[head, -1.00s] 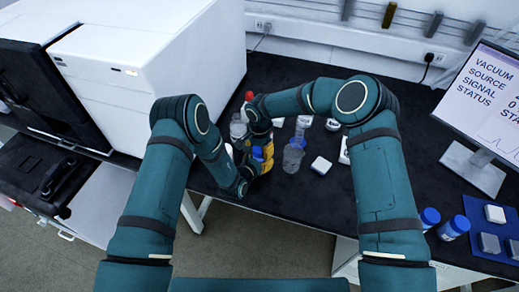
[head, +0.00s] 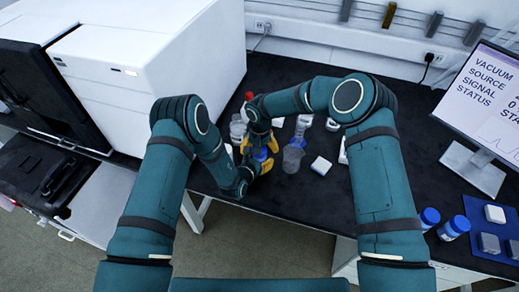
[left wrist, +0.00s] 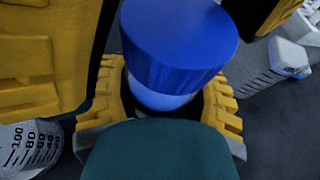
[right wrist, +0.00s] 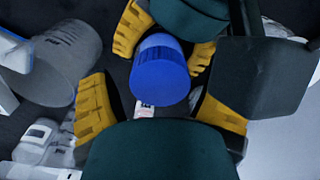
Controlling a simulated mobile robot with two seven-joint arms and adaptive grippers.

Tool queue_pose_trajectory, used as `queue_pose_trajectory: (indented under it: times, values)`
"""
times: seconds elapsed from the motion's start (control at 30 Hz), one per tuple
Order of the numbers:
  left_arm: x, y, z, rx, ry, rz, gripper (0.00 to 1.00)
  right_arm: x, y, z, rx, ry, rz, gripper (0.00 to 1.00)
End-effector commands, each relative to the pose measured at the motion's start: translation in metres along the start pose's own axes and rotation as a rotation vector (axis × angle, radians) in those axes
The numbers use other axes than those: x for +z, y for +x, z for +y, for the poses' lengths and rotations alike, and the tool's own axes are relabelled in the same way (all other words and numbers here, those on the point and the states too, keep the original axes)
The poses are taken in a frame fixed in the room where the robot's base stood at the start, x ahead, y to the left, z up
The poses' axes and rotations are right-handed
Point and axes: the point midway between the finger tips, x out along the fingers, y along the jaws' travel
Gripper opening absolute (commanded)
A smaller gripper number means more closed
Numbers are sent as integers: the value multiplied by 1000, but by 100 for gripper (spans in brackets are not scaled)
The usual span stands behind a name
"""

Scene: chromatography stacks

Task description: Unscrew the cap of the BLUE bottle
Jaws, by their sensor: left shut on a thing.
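The blue bottle's ribbed blue cap (left wrist: 180,42) stands above a pale bottle neck in the left wrist view. The cap also shows in the right wrist view (right wrist: 160,72) and, small, in the head view (head: 260,155). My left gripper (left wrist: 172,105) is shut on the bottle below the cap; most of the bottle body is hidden. My right gripper (right wrist: 157,100) is open above the bottle. Its yellow fingers are spread wide on either side of the cap, with gaps visible between them and the cap.
Clear glassware (head: 292,158) stands just right of the grippers. A graduated vessel (left wrist: 30,145) is close by in the left wrist view. Blue-capped bottles (head: 429,218) and a monitor (head: 487,100) are at the right. A white instrument (head: 150,75) bounds the left.

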Motion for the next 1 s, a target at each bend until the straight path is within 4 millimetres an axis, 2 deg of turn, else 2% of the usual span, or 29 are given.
queue_pose_trajectory:
  times: [0.33,0.6,0.77,0.87,1.0]
  values:
    - [0,0,0,0,0,-1,0,0,-5,0,0,0,1,81]
    - [0,0,0,0,0,-1,0,-1,-37,0,0,1,2,81]
    - [0,0,0,0,0,-1,0,0,-46,0,0,6,1,80]
    - [0,0,0,0,0,-1,0,0,-48,0,1,56,0,80]
    - [0,0,0,0,0,-1,0,0,-56,0,2,230,0,80]
